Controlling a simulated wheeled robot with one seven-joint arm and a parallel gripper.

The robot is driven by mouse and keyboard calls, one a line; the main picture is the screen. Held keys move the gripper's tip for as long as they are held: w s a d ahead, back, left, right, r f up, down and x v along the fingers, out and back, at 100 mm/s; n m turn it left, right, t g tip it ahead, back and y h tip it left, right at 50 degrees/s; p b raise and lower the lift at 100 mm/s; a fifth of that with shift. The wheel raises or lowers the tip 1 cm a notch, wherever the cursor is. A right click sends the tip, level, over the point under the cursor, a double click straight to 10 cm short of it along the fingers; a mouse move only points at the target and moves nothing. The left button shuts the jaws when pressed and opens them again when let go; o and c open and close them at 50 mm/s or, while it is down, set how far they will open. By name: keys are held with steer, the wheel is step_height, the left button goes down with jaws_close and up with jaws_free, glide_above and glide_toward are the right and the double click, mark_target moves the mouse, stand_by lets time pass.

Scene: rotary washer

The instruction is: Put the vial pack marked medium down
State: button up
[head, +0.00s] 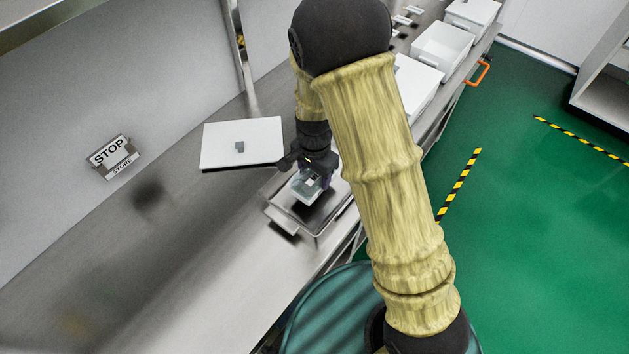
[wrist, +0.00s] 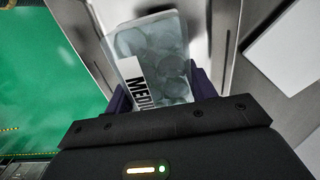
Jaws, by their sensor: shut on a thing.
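The vial pack marked medium (wrist: 155,55) is a clear, pale box with round vial shapes inside and a white label reading "MEDIU", the rest hidden by my gripper. My gripper (wrist: 165,92) is shut on it, with a dark purple finger on each side. In the head view the pack (head: 306,187) is at my gripper (head: 312,170), over a shallow metal tray (head: 325,222) on the steel counter. I cannot tell whether the pack touches the tray.
A white lidded box (head: 222,150) with a grey handle stands left of my gripper. White bins (head: 442,48) line the counter further back. A STOP STORE sign (head: 112,156) is on the wall. The counter (head: 190,265) at the front left is clear.

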steer(key=shift+f, duration=1.85)
steer(key=shift+f, duration=0.1)
steer(key=o, duration=1.1)
steer(key=shift+c, duration=0.2)
step_height(320, 180, up, 12)
steer(key=shift+r, duration=0.15)
